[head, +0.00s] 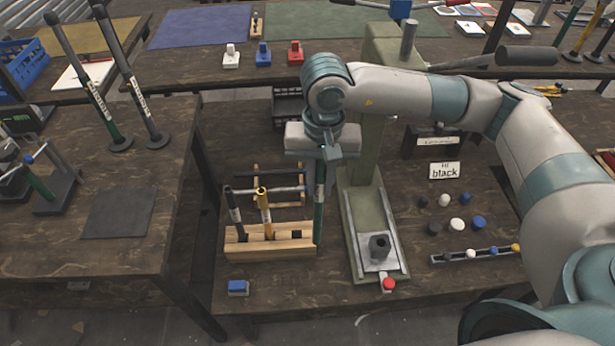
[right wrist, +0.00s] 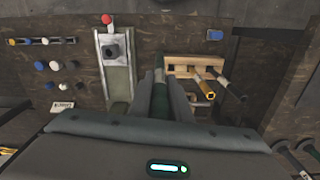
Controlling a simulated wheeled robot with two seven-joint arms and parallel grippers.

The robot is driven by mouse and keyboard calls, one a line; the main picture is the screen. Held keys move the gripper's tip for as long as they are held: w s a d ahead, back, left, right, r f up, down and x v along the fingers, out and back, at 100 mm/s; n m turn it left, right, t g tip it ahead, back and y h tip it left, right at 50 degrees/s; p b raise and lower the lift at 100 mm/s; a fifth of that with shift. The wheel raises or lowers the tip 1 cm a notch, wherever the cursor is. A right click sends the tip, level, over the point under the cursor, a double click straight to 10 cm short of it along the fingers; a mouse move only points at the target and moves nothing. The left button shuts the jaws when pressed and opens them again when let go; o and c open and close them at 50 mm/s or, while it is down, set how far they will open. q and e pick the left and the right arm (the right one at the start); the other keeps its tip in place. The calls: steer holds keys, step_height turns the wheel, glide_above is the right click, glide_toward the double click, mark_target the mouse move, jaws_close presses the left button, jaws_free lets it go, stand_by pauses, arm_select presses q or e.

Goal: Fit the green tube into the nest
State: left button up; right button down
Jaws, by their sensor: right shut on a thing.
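My right gripper (head: 322,158) is shut on the green tube (head: 319,205), which hangs upright below it. The tube's lower end is at the right end of the wooden rack (head: 270,250); I cannot tell whether it is clear of the rack. In the right wrist view, the green tube (right wrist: 160,66) shows between the fingers (right wrist: 160,90). The nest (head: 379,245) is a dark, open-topped cup on the light plate of the green press, right of the tube. The nest also shows in the right wrist view (right wrist: 112,52). My left gripper is out of view.
A yellow tube (head: 264,210) and a dark tube (head: 234,212) stand tilted in the rack. The press column (head: 362,150) rises behind the nest.

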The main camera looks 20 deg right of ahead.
steer(key=s+n, duration=0.1)
steer(key=n, duration=0.1)
steer(key=s+d+r+n, duration=0.1)
steer(key=n, duration=0.1)
steer(key=shift+s+r+n, duration=0.15)
steer(key=shift+s+n, duration=0.15)
steer(key=shift+s, duration=0.1)
steer(key=shift+d, duration=0.15)
